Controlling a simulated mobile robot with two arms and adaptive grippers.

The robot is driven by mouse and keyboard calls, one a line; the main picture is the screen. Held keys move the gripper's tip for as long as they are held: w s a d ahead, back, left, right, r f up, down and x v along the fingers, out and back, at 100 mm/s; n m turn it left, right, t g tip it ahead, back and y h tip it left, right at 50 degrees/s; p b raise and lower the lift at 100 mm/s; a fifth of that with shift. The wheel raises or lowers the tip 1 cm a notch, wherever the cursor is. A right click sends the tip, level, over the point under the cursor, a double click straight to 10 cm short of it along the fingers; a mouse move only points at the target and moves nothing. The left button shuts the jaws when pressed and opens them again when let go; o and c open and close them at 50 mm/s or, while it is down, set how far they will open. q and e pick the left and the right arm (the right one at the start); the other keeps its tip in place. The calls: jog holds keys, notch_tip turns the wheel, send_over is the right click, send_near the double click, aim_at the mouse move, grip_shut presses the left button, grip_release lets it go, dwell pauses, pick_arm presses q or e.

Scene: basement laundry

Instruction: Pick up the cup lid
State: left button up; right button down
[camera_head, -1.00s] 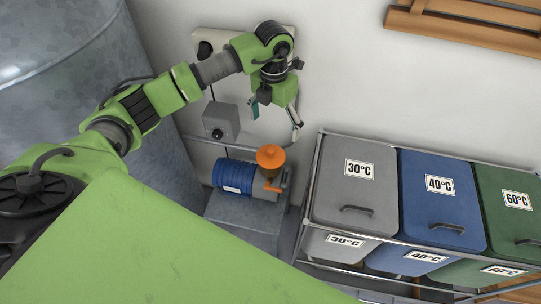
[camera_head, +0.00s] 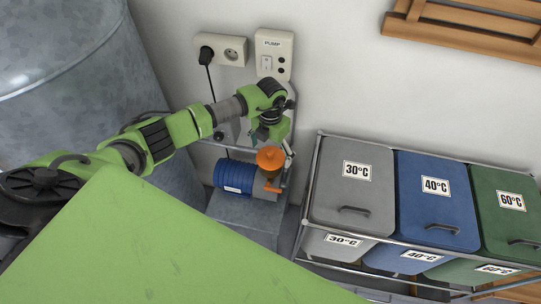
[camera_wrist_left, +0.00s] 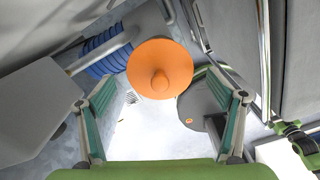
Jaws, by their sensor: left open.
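The cup lid is an orange disc with a knob (camera_head: 270,158) on top of the blue and grey pump (camera_head: 234,178). In the left wrist view the lid (camera_wrist_left: 160,60) is round, lies ahead of my fingers and shows between their tips. My left gripper (camera_head: 272,146) is open and empty, just above the lid, with one finger to each side. In the left wrist view the gripper (camera_wrist_left: 160,78) has its fingers spread wider than the lid. The cup under the lid is mostly hidden.
The pump stands on a grey block (camera_head: 243,215). A wall socket (camera_head: 220,50) with a plugged cable and a pump switch box (camera_head: 274,55) are behind. A rack of grey (camera_head: 350,185), blue and green lidded bins is to the right. A metal tank (camera_head: 75,80) is at left.

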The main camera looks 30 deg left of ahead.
pick_arm(q)
jog(key=shift+f, duration=0.25)
jog(key=shift+s, duration=0.15)
grip_shut()
